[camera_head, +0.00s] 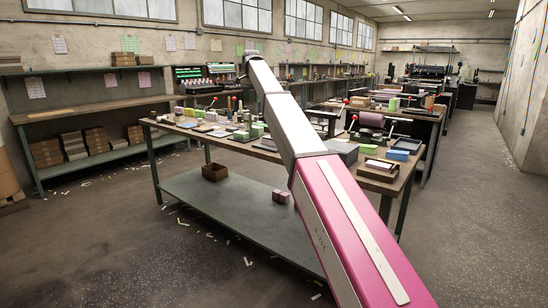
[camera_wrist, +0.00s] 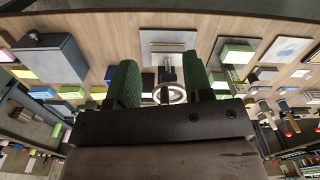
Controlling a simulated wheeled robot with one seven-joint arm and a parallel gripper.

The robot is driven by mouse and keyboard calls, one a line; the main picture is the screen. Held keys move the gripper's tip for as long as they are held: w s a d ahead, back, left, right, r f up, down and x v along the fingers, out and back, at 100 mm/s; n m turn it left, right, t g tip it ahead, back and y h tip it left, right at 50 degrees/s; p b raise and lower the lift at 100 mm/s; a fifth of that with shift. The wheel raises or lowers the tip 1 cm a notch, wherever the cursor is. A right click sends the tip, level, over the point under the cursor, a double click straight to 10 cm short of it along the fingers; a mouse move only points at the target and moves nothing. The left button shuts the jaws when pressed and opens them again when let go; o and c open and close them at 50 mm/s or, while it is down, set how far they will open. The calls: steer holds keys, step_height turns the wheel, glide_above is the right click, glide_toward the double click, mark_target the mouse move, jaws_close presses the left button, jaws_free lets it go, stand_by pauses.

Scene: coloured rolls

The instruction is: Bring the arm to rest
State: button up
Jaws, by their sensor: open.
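My arm reaches out over the workbench (camera_head: 190,126) in the head view, its pink and grey links crossing the middle of the picture. In the head view the far end of the arm is small and the jaws cannot be made out. In the wrist view my gripper (camera_wrist: 160,80) shows two green-padded fingers set apart, with nothing between the pads. Beyond the fingers a grey press-like device (camera_wrist: 168,48) with a round ring stands on the bench top. No roll can be told apart in the grip.
Coloured blocks, boxes and papers cover the bench. A dark box (camera_wrist: 50,57) lies left of the fingers in the wrist view. A brown box (camera_head: 214,171) stands on the lower shelf. Floor at left is open, with paper scraps.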

steer(key=s+d+f+n, duration=0.1)
steer(key=s+d+f, duration=0.45)
steer(key=f, duration=0.65)
steer(key=s+d+f+n, duration=0.1)
steer(key=s+d+f, duration=0.45)
steer(key=f, duration=0.65)
steer(key=s+d+f, duration=0.5)
steer(key=d+f, duration=0.1)
steer(key=f, duration=0.6)
steer(key=s+d+f+n, duration=0.1)
steer(key=s+d+f, duration=0.3)
steer(key=s+f, duration=0.3)
steer(key=s+d+f+n, duration=0.1)
steer(key=s+d+f, duration=0.3)
steer(key=s, duration=0.9)
steer(key=s+d+f+n, duration=0.1)
steer(key=s+d+f, duration=0.3)
steer(key=s+f, duration=0.6)
